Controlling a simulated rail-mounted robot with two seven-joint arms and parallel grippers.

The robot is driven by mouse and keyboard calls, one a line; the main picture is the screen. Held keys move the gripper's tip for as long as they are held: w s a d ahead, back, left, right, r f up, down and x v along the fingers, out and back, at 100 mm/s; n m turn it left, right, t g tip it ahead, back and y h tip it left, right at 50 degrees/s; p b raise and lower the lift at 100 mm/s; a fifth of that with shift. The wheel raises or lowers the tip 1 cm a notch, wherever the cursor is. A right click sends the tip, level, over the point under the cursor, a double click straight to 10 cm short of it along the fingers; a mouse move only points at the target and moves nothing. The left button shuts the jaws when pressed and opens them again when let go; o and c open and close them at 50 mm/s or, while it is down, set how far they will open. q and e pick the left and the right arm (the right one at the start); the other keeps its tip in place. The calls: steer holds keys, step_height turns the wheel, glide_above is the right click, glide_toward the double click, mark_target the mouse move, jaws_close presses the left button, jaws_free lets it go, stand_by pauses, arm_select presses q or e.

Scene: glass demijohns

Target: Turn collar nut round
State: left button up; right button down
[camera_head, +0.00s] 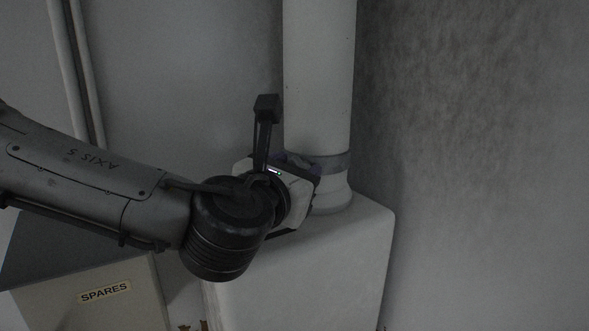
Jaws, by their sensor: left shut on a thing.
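The collar nut (335,165) is a grey ring around the foot of a thick white upright pipe (320,75), in the middle of the head view. My left gripper (305,178) comes in from the left and is against the near left side of the nut. It is shut on the nut. Its fingers and the left part of the nut are mostly hidden behind the gripper body and wrist. My right gripper is not in view.
The pipe stands on a pale block-shaped housing (320,275). A box labelled SPARES (125,308) stands at the lower left, under my left arm. Thin pipes (80,70) run up the wall at the left. A bare grey wall (480,150) fills the right side.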

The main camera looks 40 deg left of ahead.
arm_select(q)
steer(key=shift+f, duration=0.1)
stand_by(0.3)
steer(key=o, duration=0.9)
steer(key=shift+o, duration=0.2)
steer(key=shift+s+d+b, duration=0.2)
steer(key=shift+s+b, duration=0.15)
steer(key=shift+s, duration=0.15)
steer(key=b+v, duration=0.4)
steer(key=v, duration=0.8)
steer(key=shift+s, duration=0.35)
steer(key=shift+d, duration=0.1)
